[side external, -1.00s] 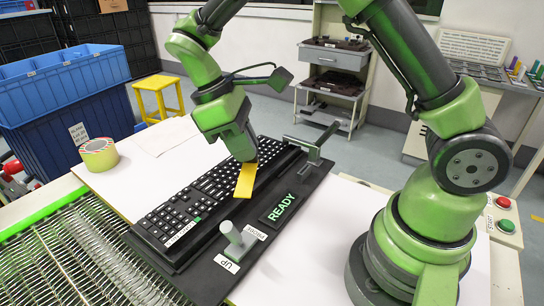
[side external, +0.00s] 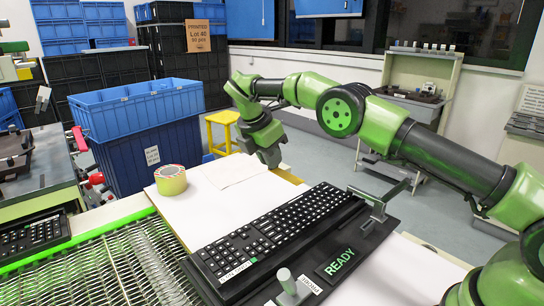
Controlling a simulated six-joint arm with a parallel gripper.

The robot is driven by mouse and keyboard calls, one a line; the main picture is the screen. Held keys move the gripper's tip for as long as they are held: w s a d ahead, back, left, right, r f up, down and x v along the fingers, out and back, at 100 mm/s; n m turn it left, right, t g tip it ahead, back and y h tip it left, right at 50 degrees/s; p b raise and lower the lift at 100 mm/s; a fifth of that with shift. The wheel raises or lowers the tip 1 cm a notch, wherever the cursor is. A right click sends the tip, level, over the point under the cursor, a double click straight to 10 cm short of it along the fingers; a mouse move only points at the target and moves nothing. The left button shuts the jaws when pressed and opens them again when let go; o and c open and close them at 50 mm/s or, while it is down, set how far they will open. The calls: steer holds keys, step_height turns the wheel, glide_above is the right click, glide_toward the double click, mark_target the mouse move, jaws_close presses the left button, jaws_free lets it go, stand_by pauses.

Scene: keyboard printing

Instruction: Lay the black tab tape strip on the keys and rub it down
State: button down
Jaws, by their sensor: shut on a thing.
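The black keyboard (side external: 285,226) lies on a dark fixture plate (side external: 372,232) whose display reads READY. No yellow strip shows on its keys, and I cannot pick out a black tape strip against them. My gripper (side external: 272,160) is beyond the far side of the keyboard, low by the back edge of the white table, pointing down. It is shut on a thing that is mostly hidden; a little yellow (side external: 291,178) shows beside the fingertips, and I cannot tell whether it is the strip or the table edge.
A tape roll (side external: 170,180) and a pale sheet (side external: 232,171) are on the white table (side external: 200,215). A clamp (side external: 378,203) stands at the keyboard's far right end and a grey peg (side external: 286,281) at the front. Blue bins (side external: 140,115) and a yellow stool (side external: 222,128) stand behind.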

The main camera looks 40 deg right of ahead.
glide_toward(275, 211)
steer(key=shift+x, duration=2.65)
steer(key=shift+f, duration=0.35)
steer(key=c, duration=1.1)
jaws_free()
step_height(275, 211, up, 7)
steer(key=shift+r, duration=0.15)
